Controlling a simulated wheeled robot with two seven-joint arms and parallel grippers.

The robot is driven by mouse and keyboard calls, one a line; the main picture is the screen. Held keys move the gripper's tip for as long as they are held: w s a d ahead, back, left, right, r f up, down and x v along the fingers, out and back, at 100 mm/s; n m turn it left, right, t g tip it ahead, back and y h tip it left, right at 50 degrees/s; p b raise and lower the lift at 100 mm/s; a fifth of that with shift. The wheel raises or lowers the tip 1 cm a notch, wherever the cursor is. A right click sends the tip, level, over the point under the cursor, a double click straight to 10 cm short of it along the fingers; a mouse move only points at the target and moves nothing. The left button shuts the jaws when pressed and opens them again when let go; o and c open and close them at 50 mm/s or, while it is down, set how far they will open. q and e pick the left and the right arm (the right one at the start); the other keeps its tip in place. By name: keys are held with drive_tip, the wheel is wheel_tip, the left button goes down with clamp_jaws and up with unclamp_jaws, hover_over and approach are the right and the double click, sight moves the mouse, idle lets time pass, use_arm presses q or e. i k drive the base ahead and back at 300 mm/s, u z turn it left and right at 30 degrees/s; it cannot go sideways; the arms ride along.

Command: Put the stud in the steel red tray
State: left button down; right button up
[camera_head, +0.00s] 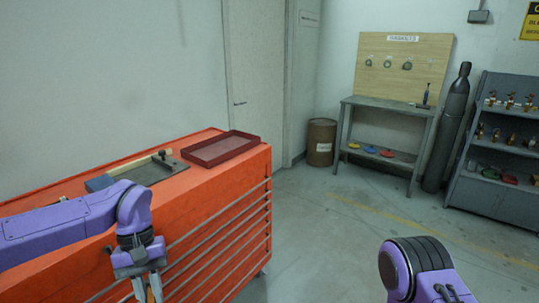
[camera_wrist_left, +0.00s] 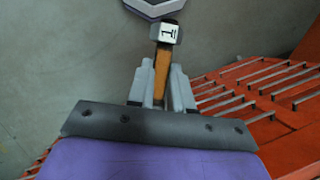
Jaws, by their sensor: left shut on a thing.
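The red tray (camera_head: 222,148) lies on the right end of the orange cabinet's top and looks empty. My left gripper (camera_head: 148,292) hangs beside the cabinet's front side, below its top and nearer to me than the tray.
The orange cabinet (camera_head: 215,195) has long drawer handles down its front. A grey flat tray (camera_head: 145,172) with a tool-like item lies on its top, left of the red tray. A bench (camera_head: 390,108), a brown drum (camera_head: 321,142) and a shelf stand farther back. Floor between is clear.

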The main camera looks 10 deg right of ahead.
sight(219, 148)
drive_tip(key=z, duration=0.65)
drive_tip(key=i, duration=1.05)
drive_tip(key=u, duration=0.35)
